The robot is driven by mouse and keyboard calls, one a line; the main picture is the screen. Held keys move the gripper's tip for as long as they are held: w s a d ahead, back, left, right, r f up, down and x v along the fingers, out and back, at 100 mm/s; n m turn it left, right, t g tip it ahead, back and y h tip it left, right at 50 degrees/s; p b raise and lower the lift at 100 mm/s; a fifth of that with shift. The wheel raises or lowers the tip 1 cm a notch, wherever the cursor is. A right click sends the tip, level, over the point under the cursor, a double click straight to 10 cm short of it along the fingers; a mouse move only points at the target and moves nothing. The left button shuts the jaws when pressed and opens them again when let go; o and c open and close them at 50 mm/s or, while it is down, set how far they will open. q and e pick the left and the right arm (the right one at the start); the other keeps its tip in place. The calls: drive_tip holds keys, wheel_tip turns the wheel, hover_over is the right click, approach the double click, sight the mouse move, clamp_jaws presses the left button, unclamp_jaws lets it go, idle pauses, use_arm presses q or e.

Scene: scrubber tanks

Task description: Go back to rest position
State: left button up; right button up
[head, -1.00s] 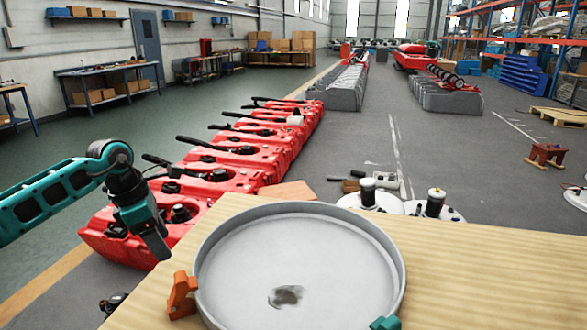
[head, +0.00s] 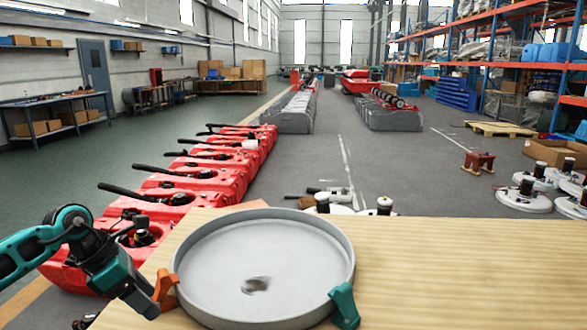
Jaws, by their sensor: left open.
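My left gripper (head: 146,303) is dark and teal. It points down at the near left corner of the wooden table (head: 460,270), just left of an orange piece (head: 165,290) beside the round grey pan (head: 345,255). Its jaws are open and I see nothing held in them. I cannot tell whether it touches the orange piece. The pan lies on the table with a dark smudge inside. A teal piece (head: 345,306) stands at its right rim. My right gripper is not in view.
A row of red scrubber tanks (head: 205,182) stretches away behind my left arm. White round units with black motors (head: 523,198) stand on the floor at right. The table's right part is bare.

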use_arm(q)
drive_tip(key=s+d+f+n+t+h, duration=0.15)
drive_tip(key=d+n+t+h, duration=0.4)
drive_tip(key=d, duration=0.55)
drive_tip(key=s+d+n+t+h, duration=0.25)
drive_tip(key=d+n+h, duration=0.35)
drive_tip(key=d+n, duration=0.4)
drive_tip(key=s+a+f+n+y, duration=0.4)
drive_tip(key=s+f+n+y, duration=0.3)
drive_tip(key=n, duration=0.7)
drive_tip(key=s+a+f+n+y, duration=0.3)
drive_tip(key=s+f+n+y, duration=0.4)
drive_tip(key=f+n, duration=0.5)
drive_tip(key=shift+s+a+f+n+t, duration=0.15)
drive_tip(key=shift+s+a+n+t, duration=0.4)
drive_tip(key=shift+n, duration=0.6)
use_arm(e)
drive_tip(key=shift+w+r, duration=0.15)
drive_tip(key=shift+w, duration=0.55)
use_arm(q)
drive_tip(key=shift+d+y, duration=0.2)
drive_tip(key=shift+y, duration=0.05)
drive_tip(key=shift+c, duration=0.4)
